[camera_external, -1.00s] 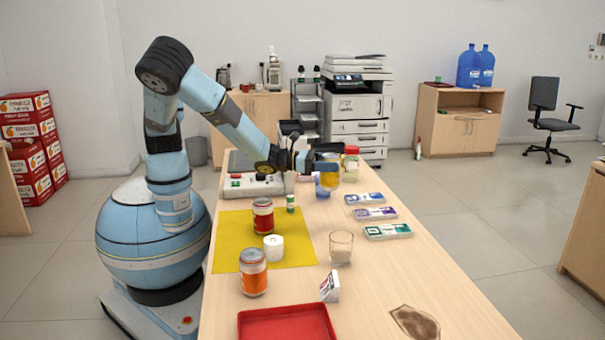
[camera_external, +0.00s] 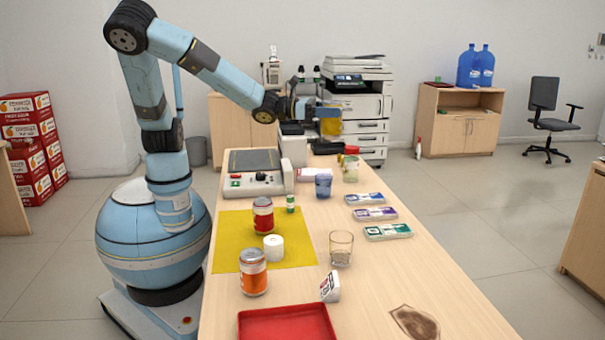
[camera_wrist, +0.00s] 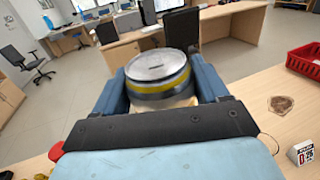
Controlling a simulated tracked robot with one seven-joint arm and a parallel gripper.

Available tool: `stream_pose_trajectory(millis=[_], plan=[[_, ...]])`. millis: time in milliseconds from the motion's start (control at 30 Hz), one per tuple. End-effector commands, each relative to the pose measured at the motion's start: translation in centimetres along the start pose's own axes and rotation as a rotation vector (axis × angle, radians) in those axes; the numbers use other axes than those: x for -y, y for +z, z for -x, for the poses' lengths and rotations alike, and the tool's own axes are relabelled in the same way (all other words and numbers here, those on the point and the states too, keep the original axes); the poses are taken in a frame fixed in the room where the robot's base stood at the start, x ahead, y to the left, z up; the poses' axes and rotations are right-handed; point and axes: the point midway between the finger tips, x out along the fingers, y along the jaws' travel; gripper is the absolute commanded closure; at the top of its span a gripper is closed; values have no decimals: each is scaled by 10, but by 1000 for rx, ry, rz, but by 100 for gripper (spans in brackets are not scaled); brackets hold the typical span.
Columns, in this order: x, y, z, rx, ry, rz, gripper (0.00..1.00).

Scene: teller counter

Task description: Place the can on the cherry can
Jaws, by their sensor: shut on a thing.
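My gripper (camera_external: 325,113) is shut on a yellow can (camera_external: 331,127), held high above the far part of the counter. In the wrist view the can (camera_wrist: 160,75) shows its silver lid and a yellow band between my blue fingers (camera_wrist: 163,88). A red-labelled can (camera_external: 263,216), perhaps the cherry can, stands upright on the yellow mat (camera_external: 232,228). An orange-labelled can (camera_external: 253,274) stands at the mat's near edge. The labels are too small to read. My gripper is well above and beyond both standing cans.
A white roll (camera_external: 274,248) and a small green-and-white tube (camera_external: 290,203) stand close to the red-labelled can. A glass (camera_external: 341,248), a blue cup (camera_external: 323,186) and a jar (camera_external: 350,170) stand on the counter. A red tray (camera_external: 287,323) lies at the near end.

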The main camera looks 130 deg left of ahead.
Motion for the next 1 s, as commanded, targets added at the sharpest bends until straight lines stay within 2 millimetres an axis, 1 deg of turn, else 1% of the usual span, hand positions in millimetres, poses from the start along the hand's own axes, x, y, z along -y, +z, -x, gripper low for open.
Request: stream_pose_trajectory(millis=[267,467,567,700,1000], plan=[[-5,-19,-3,0,-24,0,79],[-8,-37,-5,0,-52,0,79],[-10,-50,-6,0,-75,0,79],[-13,-72,-5,-1,-120,0,79],[-12,-112,2,0,-242,2,79]])
